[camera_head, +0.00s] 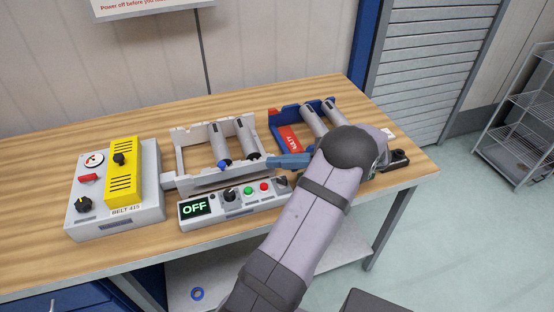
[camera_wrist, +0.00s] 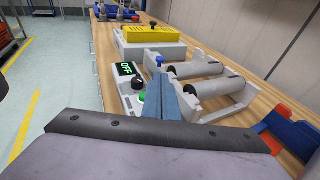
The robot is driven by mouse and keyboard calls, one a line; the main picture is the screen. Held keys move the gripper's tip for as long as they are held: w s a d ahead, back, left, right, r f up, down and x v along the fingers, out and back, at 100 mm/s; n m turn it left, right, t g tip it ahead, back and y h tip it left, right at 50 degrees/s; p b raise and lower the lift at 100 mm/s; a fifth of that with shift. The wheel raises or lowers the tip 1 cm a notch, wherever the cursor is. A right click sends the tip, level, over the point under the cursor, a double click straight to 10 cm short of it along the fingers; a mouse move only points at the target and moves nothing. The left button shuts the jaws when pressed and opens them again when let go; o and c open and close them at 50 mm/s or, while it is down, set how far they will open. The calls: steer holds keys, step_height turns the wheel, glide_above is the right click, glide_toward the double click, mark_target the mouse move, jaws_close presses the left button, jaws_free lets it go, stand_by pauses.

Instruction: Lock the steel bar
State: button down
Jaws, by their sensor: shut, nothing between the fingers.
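A light grey frame (camera_head: 179,160) holds two grey steel cylinders side by side. I cannot tell which part is the steel bar to lock. My gripper (camera_head: 272,161) has blue fingers, shut and empty, pointing left near the frame's front right corner. Its fingers (camera_wrist: 166,82) hide part of the frame in the wrist view; contact cannot be told.
A control box (camera_head: 233,206) with an OFF display, knob and buttons stands in front of the frame. A grey box with a yellow cover (camera_head: 124,172) is at left. A blue frame (camera_head: 274,119) with a red tag (camera_head: 289,139) and cylinders stands at right, partly behind my arm.

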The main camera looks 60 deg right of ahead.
steer(key=p, duration=0.4)
glide_toward(224, 167)
steer(key=x, duration=0.4)
steer(key=shift+w+d+r, duration=0.2)
steer(key=shift+w+d, duration=0.05)
steer(key=shift+w, duration=0.05)
steer(key=shift+x, duration=0.9)
steer(key=shift+f, duration=0.15)
steer(key=w+a, duration=0.2)
steer(key=shift+w+a+p, duration=0.4)
steer(key=shift+s, duration=0.1)
steer(key=b+v, duration=0.3)
steer(key=v, duration=1.1)
steer(key=shift+d, duration=0.15)
